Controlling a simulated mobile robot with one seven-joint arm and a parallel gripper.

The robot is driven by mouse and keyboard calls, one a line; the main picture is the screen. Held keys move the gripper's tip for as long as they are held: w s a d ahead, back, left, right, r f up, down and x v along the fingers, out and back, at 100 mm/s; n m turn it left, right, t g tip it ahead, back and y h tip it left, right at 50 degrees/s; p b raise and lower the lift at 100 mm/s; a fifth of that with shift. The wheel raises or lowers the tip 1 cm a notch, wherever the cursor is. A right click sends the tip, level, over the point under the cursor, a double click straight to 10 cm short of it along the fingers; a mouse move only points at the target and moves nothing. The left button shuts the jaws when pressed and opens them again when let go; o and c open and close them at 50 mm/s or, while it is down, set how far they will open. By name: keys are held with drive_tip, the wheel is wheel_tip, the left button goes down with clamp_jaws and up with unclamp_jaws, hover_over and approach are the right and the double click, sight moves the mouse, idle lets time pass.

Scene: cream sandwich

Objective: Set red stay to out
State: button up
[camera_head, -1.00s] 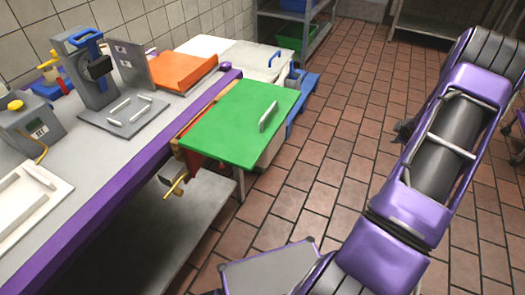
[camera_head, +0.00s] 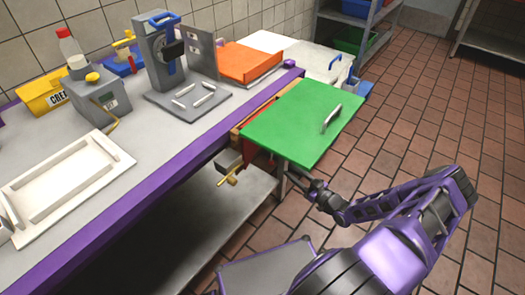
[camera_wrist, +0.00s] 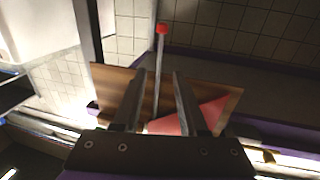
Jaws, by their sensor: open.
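The green leaf (camera_head: 300,118) with a metal handle projects from the counter's right end. Below it, a red panel (camera_head: 262,163) shows against the wooden side; most of it is hidden. In the wrist view, a red triangular piece (camera_wrist: 205,115) lies near a wooden board (camera_wrist: 225,98), and a thin rod with a red knob (camera_wrist: 161,29) stands beyond. I cannot tell which red part is the stay, or its setting. My gripper (camera_head: 302,178) is low beside the leaf's near edge. In the wrist view its fingers (camera_wrist: 158,78) are apart, with the rod in line between them; contact is unclear.
A brass-coloured handle (camera_head: 232,174) juts out below the counter. A lower metal shelf (camera_head: 205,215) lies under it. An orange block (camera_head: 250,62), a grey press (camera_head: 165,60) and a white tray (camera_head: 70,182) stand on top. The tiled floor at right is open.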

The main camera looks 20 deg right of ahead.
drive_tip(key=x, duration=1.5)
drive_tip(key=shift+b, duration=0.45)
drive_tip(key=shift+w, duration=0.1)
drive_tip(key=shift+c, duration=0.2)
clamp_jaws()
